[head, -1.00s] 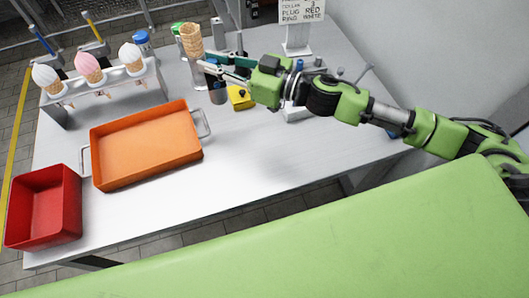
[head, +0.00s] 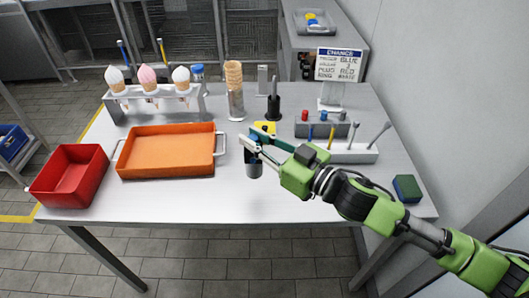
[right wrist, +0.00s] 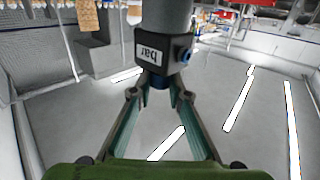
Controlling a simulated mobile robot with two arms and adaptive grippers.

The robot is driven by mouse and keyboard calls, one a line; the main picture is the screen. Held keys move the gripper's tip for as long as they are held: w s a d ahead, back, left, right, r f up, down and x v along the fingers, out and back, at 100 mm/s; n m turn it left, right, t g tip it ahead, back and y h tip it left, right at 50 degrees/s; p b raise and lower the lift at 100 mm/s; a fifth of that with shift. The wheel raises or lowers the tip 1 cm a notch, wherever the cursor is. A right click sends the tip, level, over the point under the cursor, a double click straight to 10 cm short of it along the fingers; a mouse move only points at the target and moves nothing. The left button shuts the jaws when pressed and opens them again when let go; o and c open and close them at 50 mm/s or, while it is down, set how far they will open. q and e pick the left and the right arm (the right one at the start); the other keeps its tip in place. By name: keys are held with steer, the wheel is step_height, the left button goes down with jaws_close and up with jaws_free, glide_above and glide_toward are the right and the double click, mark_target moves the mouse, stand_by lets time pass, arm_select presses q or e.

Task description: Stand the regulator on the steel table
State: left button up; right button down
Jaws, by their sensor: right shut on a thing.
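The regulator (head: 254,168) is a small dark and grey cylinder in the head view, between the orange tray and the tool rack. In the right wrist view the regulator (right wrist: 156,72) shows a black block with a white "bar" label, a blue knob and a grey cylinder. My left gripper is not in view.
An orange tray (head: 170,153) and a red bin (head: 70,175) stand at left. Behind are the ice-cream cone rack (head: 150,103), stacked cones (head: 235,90) and a yellow item (head: 264,127). The front is clear.

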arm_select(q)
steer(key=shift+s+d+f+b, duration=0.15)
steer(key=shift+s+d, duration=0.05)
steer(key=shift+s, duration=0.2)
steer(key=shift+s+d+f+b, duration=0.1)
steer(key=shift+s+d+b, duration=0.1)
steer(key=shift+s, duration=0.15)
arm_select(e)
steer(key=w+d+f, duration=0.2)
steer(key=w+f, duration=0.3)
steer(key=f, duration=0.4)
steer(key=shift+w+f, duration=0.2)
steer(key=shift+w, duration=0.15)
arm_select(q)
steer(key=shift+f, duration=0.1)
arm_select(e)
steer(key=shift+f, duration=0.1)
steer(key=c, duration=1.9)
jaws_free()
steer(key=shift+f, duration=0.1)
arm_select(q)
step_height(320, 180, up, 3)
steer(key=p, duration=0.3)
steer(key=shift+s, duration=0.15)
arm_select(e)
steer(key=v, duration=1.2)
steer(key=shift+r, duration=0.25)
